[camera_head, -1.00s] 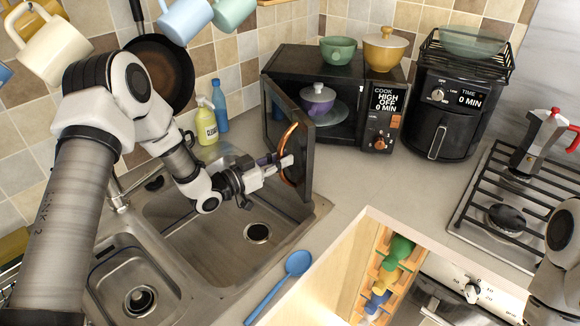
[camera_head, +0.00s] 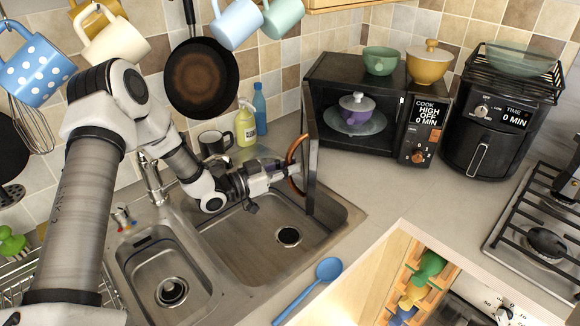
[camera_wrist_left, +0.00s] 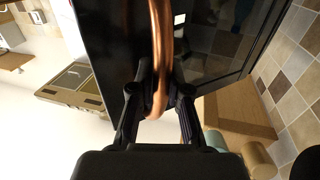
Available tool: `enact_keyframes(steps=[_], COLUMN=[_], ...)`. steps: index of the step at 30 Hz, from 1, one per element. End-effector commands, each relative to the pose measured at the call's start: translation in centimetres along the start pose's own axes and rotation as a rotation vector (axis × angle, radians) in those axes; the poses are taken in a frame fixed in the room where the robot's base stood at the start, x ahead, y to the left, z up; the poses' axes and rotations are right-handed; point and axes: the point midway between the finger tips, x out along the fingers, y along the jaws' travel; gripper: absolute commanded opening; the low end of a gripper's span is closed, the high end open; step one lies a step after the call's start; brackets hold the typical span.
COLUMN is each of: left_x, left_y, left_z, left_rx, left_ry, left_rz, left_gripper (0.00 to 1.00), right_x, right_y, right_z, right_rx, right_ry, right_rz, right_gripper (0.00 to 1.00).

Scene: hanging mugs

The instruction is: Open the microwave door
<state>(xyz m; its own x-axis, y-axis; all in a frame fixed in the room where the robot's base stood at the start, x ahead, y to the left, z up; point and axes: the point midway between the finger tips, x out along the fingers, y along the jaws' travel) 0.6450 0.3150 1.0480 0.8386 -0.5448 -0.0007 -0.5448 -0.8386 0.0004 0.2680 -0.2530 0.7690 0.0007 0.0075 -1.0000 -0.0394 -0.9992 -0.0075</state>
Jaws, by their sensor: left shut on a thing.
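The black microwave (camera_head: 330,70) stands on the counter with its door (camera_head: 312,165) swung wide open, seen almost edge-on in the head view. The door's copper handle (camera_head: 292,150) is on its left face. My left gripper (camera_head: 288,174) is shut on the handle. In the left wrist view the handle (camera_wrist_left: 160,45) runs between the two black fingers of my left gripper (camera_wrist_left: 163,92), beside the dark door panel (camera_wrist_left: 105,40). Inside the microwave, a purple lidded pot (camera_head: 357,112) sits on a glass plate (camera_head: 370,125). My right gripper is not in view.
The door hangs over the right edge of the sink (camera_head: 345,215). A yellow bottle (camera_head: 245,128), a blue bottle (camera_head: 260,108) and a dark mug (camera_head: 214,143) stand behind the gripper. Bowls sit on the microwave; an air fryer (camera_head: 487,130) stands to its right. Hanging mugs are above.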

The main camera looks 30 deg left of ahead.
Motion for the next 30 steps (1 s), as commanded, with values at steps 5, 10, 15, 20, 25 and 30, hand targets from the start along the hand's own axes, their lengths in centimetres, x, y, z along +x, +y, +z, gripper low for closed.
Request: enact_keyframes(steps=[5,10,15,20,25,30], left_x=[0.0,0.0,0.1,0.0,0.0,0.0], left_y=[0.1,0.0,-0.1,-0.1,0.0,0.0], left_z=[0.2,0.1,-1.1,-4.5,-8.3,-9.8], left_rx=[-0.001,0.0,0.002,0.003,0.002,-0.002], left_ry=[-0.003,-0.001,0.003,0.005,0.002,-0.001], left_rz=[0.001,0.0,-0.001,-0.001,0.0,0.0], left_gripper=[0.42,0.42,0.42,0.42,0.42,0.42], right_x=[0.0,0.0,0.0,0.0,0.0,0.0], right_y=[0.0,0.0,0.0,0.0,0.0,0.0], right_z=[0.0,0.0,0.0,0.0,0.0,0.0], right_rx=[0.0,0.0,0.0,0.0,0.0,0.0], right_ry=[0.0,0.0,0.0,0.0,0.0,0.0], right_rz=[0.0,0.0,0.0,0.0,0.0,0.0], right_gripper=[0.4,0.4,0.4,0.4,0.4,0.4])
